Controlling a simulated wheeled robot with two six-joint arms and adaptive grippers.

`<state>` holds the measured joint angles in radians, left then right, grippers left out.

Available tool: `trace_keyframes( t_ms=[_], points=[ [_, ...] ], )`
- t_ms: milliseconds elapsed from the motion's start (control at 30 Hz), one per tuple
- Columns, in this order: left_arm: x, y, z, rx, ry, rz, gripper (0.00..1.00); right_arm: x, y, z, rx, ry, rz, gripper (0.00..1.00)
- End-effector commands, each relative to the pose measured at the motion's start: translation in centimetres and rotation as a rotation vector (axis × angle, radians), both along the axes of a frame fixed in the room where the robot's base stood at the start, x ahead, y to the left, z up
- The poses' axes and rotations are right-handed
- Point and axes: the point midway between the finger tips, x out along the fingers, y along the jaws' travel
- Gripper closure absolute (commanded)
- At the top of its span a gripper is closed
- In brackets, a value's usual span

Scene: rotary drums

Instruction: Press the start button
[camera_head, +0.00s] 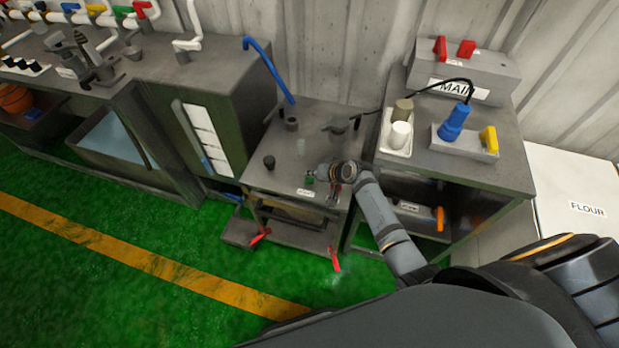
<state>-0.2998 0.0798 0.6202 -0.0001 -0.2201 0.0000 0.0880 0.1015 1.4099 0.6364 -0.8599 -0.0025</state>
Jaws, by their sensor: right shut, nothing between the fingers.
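A small green button (309,180) is on the top of the low grey machine bench (284,176), near its front edge. A small white label (305,193) sits just below it, its text too small to read. My right gripper (332,198) is over the front right part of this bench, just to the right of the green button. It is shut and holds nothing. I cannot tell how high it is above the surface. A small red part shows beside it, partly hidden by my wrist. My left gripper is not in view.
To the right, a higher table bears a white tray (398,148), a blue plug (455,122) and a MAIN box (462,75). Red levers (335,259) stick out below. Green floor is clear at left.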

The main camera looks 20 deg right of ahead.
Motion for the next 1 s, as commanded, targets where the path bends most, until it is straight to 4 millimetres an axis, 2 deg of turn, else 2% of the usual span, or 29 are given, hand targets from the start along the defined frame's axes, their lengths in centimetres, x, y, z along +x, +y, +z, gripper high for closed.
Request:
trace_keyframes(
  t_ms=[233,700,1000],
  points=[
    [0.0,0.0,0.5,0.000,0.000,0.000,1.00,0.0,0.0,0.5,0.000,-0.001,-0.001,1.00],
    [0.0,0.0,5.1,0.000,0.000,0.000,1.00,0.0,0.0,5.1,0.000,-0.001,-0.001,1.00],
    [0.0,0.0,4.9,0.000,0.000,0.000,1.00,0.0,0.0,5.0,0.000,-0.001,-0.001,1.00]
  ],
)
